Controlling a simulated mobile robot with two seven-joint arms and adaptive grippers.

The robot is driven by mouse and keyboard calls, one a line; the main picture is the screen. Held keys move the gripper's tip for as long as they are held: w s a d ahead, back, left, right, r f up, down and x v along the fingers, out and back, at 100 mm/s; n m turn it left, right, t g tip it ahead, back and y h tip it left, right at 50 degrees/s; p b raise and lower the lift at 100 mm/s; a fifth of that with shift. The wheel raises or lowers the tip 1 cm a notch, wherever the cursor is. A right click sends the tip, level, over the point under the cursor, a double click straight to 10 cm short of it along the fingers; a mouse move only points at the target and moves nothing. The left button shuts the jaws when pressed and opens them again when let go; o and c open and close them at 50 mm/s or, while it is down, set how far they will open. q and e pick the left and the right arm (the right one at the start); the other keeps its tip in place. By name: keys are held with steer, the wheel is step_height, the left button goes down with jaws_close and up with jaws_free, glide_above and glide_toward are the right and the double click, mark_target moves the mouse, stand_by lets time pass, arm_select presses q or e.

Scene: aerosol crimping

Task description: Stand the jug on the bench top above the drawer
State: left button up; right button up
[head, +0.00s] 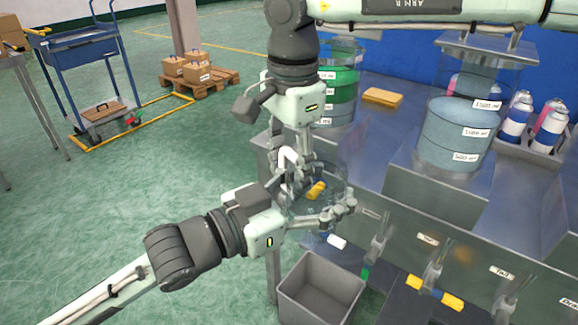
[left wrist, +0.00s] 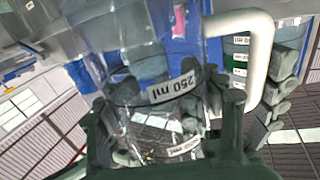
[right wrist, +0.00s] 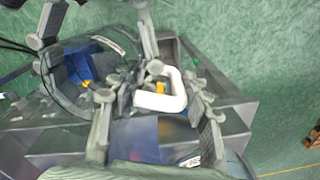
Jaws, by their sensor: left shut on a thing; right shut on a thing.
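The clear jug (head: 326,178) hangs in front of the bench's near left corner, between my two grippers. My left gripper (head: 322,204) comes in from the left and is shut on the jug's body. My right gripper (head: 301,170) points down from above and is shut on the jug at its handle side; the white handle (right wrist: 165,92) shows between its fingers in the right wrist view. The fingers hide much of the jug. The steel bench top (head: 375,122) lies behind it, above labelled drawer fronts.
A green-banded vessel (head: 338,95) and a yellow sponge (head: 382,97) stand at the back of the bench top. A large blue-grey filled vessel (head: 455,135) stands on a raised block to the right, near spray cans (head: 517,118). Bare top lies between. A grey bin (head: 320,288) is below.

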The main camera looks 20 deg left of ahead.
arm_select(q)
steer(key=o, duration=2)
steer(key=shift+f, duration=0.1)
